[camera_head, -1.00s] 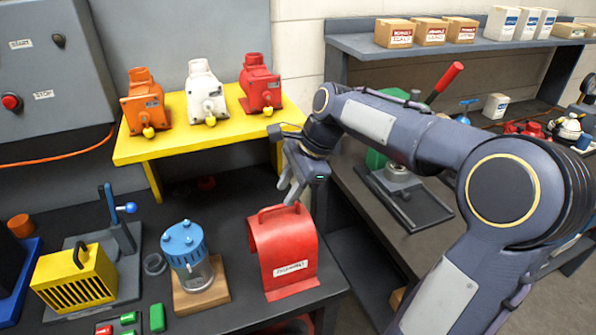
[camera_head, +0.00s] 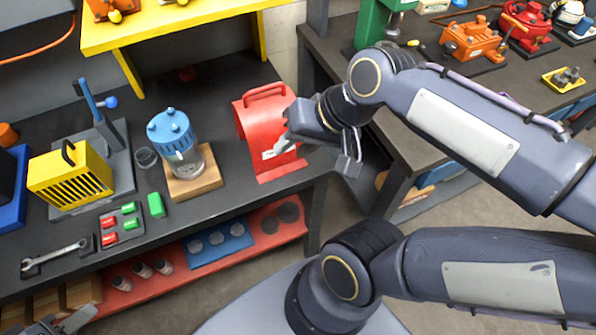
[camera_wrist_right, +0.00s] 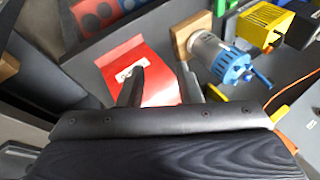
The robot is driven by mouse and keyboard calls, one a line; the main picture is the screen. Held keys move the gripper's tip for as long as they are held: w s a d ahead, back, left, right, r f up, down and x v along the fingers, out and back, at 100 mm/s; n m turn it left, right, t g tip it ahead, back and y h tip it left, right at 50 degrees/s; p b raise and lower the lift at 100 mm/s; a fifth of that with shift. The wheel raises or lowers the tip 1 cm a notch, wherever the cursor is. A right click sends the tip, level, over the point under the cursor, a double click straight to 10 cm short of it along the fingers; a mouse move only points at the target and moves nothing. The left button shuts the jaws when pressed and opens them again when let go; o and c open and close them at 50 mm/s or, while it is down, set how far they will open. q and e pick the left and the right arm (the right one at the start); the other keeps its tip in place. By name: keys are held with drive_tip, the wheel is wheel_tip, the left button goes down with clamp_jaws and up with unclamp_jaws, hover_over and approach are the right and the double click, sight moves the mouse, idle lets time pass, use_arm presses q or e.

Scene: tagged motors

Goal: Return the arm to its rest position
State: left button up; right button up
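My right arm (camera_head: 480,130) comes in from the right in the head view. Its gripper (camera_head: 315,158) hangs in front of the red guard (camera_head: 262,118) on the dark bench and covers part of it. In the right wrist view its two fingers (camera_wrist_right: 160,70) stand apart, with nothing held between them; the red guard (camera_wrist_right: 158,92) lies beyond them. I cannot tell how close the fingers are to the guard. A small part of my left gripper (camera_head: 65,322) shows at the bottom left corner of the head view, and its finger state is unclear.
A blue-topped jar (camera_head: 175,140) on a wooden base, a yellow finned block (camera_head: 72,178) and a button pad (camera_head: 120,225) stand on the bench. The yellow shelf (camera_head: 165,30) overhangs at the back. A side bench (camera_head: 400,125) carries an orange motor (camera_head: 470,40).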

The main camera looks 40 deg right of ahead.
drive_tip(key=s+f+n, duration=0.1)
drive_tip(key=s+a+f+n, duration=0.2)
drive_tip(key=f+n, duration=0.1)
drive_tip(key=shift+s+a, duration=0.1)
drive_tip(key=shift+s, duration=0.1)
idle(0.4)
